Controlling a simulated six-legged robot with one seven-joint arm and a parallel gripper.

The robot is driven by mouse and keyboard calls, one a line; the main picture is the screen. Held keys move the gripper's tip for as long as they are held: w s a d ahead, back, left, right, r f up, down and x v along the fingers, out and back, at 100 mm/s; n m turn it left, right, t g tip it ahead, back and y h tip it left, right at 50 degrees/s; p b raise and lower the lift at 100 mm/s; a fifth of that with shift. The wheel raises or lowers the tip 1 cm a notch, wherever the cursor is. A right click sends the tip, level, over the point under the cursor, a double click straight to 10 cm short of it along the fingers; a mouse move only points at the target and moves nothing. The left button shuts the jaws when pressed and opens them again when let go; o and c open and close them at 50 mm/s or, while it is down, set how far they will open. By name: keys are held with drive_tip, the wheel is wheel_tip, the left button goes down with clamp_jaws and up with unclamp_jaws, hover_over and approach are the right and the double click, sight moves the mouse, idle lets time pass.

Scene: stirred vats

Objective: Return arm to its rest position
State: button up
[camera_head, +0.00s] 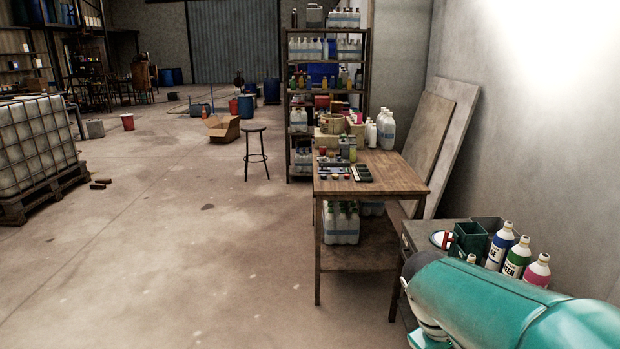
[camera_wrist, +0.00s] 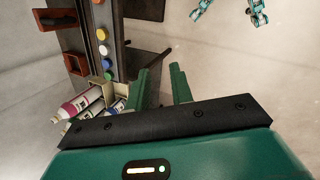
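In the wrist view my gripper (camera_wrist: 162,86) shows its two green fingers apart, with nothing held between them. In the head view my teal arm fills the lower right corner and hides part of the dark bench (camera_head: 416,237); the gripper itself is not visible there. On the bench stand a blue-labelled bottle (camera_head: 499,247), a green-labelled bottle (camera_head: 516,258) and a pink bottle (camera_head: 537,271). In the wrist view bottles, including a pink one (camera_wrist: 82,103), lie left of the fingers in the picture, apart from them.
A wooden table (camera_head: 390,172) with bottles and small items stands beyond the bench. A shelf rack (camera_head: 327,75) and a stool (camera_head: 256,152) are behind. Boards lean on the right wall. A caged tank (camera_head: 35,130) stands left. The middle floor is mostly clear.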

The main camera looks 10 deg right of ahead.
drive_tip(key=s+a+r+m+t+y, duration=0.1)
drive_tip(key=s+a+r+t+y, duration=0.1)
drive_tip(key=a, duration=0.4)
drive_tip(key=s+a+r+m+t+y, duration=0.1)
drive_tip(key=s+a+r+t+y, duration=0.1)
drive_tip(key=a, duration=0.5)
wheel_tip(320, 180, up, 2)
drive_tip(key=s+t, duration=0.1)
drive_tip(key=t, duration=0.1)
drive_tip(key=shift+m+t, duration=0.3)
drive_tip(key=shift+d, duration=0.1)
